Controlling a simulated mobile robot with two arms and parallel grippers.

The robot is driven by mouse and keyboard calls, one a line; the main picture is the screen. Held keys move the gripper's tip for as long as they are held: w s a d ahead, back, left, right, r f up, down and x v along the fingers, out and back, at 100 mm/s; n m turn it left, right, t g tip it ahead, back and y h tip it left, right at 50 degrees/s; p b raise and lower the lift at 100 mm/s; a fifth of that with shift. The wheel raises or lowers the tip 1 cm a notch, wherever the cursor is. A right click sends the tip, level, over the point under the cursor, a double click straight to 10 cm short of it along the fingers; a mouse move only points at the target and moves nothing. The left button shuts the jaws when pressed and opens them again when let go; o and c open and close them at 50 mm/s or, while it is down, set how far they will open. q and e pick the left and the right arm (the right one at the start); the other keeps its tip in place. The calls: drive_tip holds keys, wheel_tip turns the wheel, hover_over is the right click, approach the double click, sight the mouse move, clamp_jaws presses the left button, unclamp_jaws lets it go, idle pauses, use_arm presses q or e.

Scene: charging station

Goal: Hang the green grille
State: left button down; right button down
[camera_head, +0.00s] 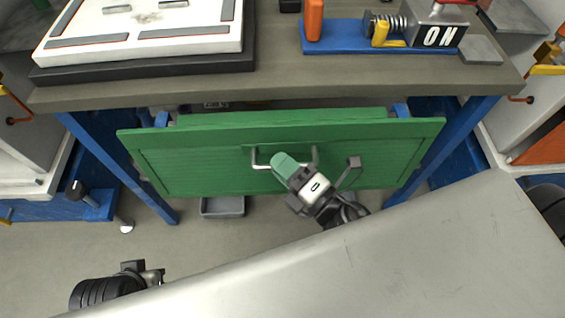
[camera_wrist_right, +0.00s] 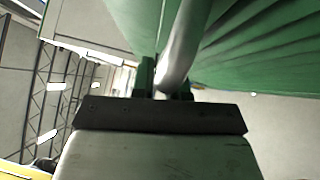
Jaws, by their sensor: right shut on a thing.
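My right gripper (camera_head: 290,166) is at this handle. In the right wrist view, the gripper (camera_wrist_right: 163,88) is shut around the pale handle bar (camera_wrist_right: 184,45), with the green panel (camera_wrist_right: 250,55) behind it. My left gripper (camera_head: 152,275) is at the lower left, away from the grille; its jaws are not clear. Whether the grille hangs on anything is hidden.
The workbench top (camera_head: 290,75) carries a white panel (camera_head: 140,35) and a blue base (camera_head: 350,38) with an ON block (camera_head: 435,30). Blue legs (camera_head: 448,150) stand at both sides. A grey tray (camera_head: 222,207) lies on the floor below the grille.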

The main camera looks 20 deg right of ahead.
drive_tip(key=c, duration=1.1)
unclamp_jaws()
use_arm(q)
drive_tip(key=shift+f, duration=0.1)
use_arm(e)
drive_tip(key=shift+o, duration=0.2)
drive_tip(key=shift+f, duration=0.15)
use_arm(q)
drive_tip(key=shift+w+f+b, duration=0.15)
drive_tip(key=shift+f+b, duration=0.4)
drive_tip(key=shift+b, duration=0.65)
use_arm(e)
drive_tip(key=v, duration=1)
drive_tip(key=shift+s+d, duration=0.25)
drive_tip(key=shift+s, duration=0.15)
use_arm(q)
drive_tip(key=shift+d, duration=0.1)
